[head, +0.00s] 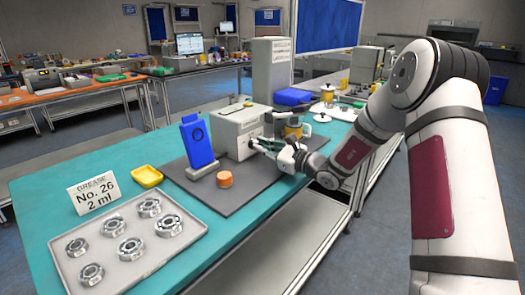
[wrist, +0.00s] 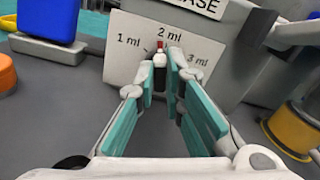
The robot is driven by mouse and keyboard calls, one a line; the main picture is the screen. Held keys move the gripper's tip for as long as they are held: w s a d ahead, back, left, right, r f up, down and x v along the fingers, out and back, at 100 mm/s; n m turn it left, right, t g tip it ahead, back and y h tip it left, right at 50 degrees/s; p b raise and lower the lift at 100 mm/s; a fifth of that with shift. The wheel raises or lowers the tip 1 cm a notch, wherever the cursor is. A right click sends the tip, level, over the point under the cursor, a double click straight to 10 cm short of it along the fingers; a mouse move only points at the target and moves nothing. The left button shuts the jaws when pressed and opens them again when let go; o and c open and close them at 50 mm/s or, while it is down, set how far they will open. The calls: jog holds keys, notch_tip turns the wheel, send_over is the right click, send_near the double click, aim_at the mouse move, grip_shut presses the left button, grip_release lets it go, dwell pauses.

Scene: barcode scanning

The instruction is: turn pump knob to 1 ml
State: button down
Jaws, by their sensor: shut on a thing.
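The grease pump (head: 238,132) is a pale box on the grey mat. In the wrist view its front plate (wrist: 122,62) carries the marks 1 ml at left, 2 ml at top and 3 ml at right. In the head view my gripper (head: 258,144) reaches the pump front from the right and hides the knob.
A blue device (head: 198,143) on a stand and an orange-topped jar (head: 224,179) stand left of the gripper. A yellow container (head: 293,128) stands close on the right. A sign reading "GREASE No. 26 2 ml" (head: 94,193) and a tray (head: 130,268) with several bearings are nearer.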

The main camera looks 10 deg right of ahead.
jog(key=n+b, duration=0.5)
jog(key=shift+f, duration=0.3)
jog(key=n+b, duration=0.3)
jog(key=b, duration=0.1)
jog(key=shift+s+a+b, duration=0.1)
jog(key=shift+b, duration=0.3)
jog(key=shift+r+n, duration=0.1)
jog(key=shift+n, duration=0.3)
jog(key=c, duration=1.7)
grip_release()
jog(key=v, duration=1.2)
